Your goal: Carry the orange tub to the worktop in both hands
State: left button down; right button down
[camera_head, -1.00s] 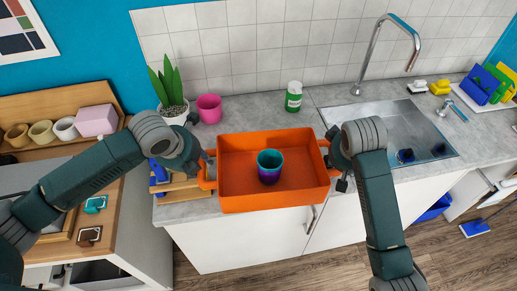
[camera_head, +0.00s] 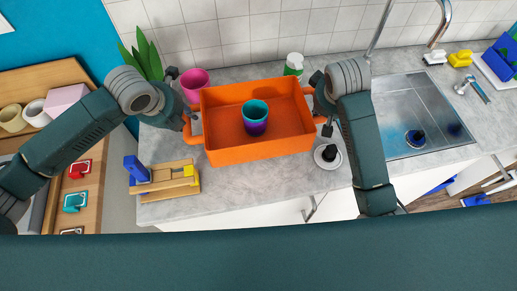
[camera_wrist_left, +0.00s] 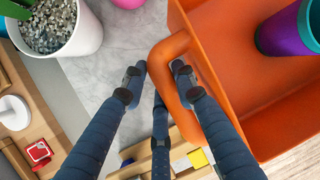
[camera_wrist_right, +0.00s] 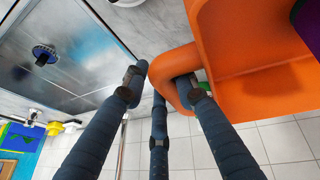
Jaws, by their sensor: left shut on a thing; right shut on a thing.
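The orange tub (camera_head: 228,100) is over the grey worktop (camera_head: 225,190) in the head view; I cannot tell whether its base touches the surface. A teal and purple cup (camera_head: 255,121) stands inside it. My left gripper (camera_head: 190,125) is shut on the tub's left handle, which also shows between the fingers in the left wrist view (camera_wrist_left: 160,75). My right gripper (camera_head: 322,112) is shut on the tub's right handle, seen in the right wrist view (camera_wrist_right: 165,80). The tub looks roughly level.
A wooden block holder (camera_head: 165,181) is at front left. A round dark-topped item (camera_head: 328,157) is near the right handle. The sink (camera_head: 410,110) lies to the right.

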pick_arm(q)
jog(key=shift+w, duration=0.1)
pick_arm(e)
jog(key=shift+f, duration=0.1)
